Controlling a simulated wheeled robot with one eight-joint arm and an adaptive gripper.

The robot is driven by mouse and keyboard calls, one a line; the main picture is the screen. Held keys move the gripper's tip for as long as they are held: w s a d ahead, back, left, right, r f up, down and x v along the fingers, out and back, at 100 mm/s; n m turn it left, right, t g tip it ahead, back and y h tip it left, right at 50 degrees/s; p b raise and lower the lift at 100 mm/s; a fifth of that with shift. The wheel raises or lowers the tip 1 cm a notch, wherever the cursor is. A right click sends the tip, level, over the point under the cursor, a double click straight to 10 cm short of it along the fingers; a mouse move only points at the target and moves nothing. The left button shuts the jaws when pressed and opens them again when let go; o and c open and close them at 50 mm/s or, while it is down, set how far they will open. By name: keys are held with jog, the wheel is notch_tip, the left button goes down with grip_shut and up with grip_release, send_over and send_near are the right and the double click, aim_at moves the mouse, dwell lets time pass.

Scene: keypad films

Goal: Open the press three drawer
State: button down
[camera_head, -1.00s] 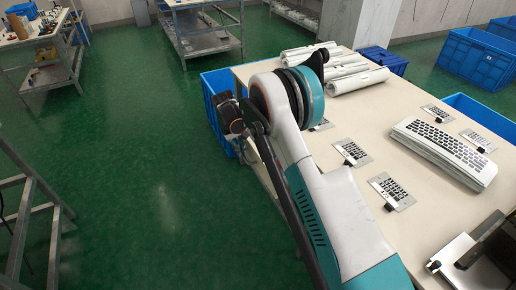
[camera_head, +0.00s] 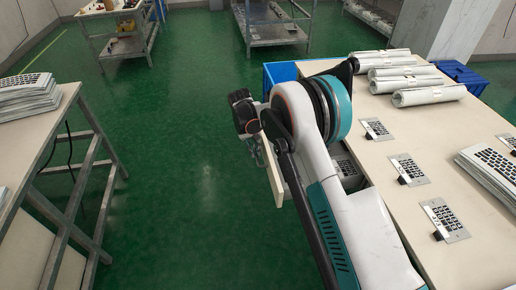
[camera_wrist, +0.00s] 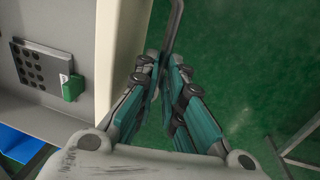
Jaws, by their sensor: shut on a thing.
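The drawer (camera_head: 272,178) stands partly pulled out from the left side of the cream table, its cream front panel facing left. In the wrist view its pale front (camera_wrist: 122,45) runs beside my fingers, with a grey handle bar (camera_wrist: 175,25) between them. My gripper (camera_head: 256,150) is shut on that handle; it also shows in the wrist view (camera_wrist: 165,75). A dark keypad piece (camera_wrist: 42,68) with a green tab (camera_wrist: 73,88) lies in the drawer's grey interior. My arm hides part of the drawer in the head view.
The table (camera_head: 440,120) carries several keypad plates, rolled white films (camera_head: 430,95) and a stack of keypad sheets (camera_head: 490,170). A blue crate (camera_head: 282,72) is behind my arm. Another table (camera_head: 40,130) stands at the left. Green floor between is clear.

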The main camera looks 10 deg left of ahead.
jog(key=c, duration=2)
grip_release()
jog(key=shift+o, duration=0.2)
notch_tip(320, 180, up, 12)
jog(key=a, duration=0.2)
jog(key=shift+s, duration=0.3)
jog(key=shift+f, duration=0.15)
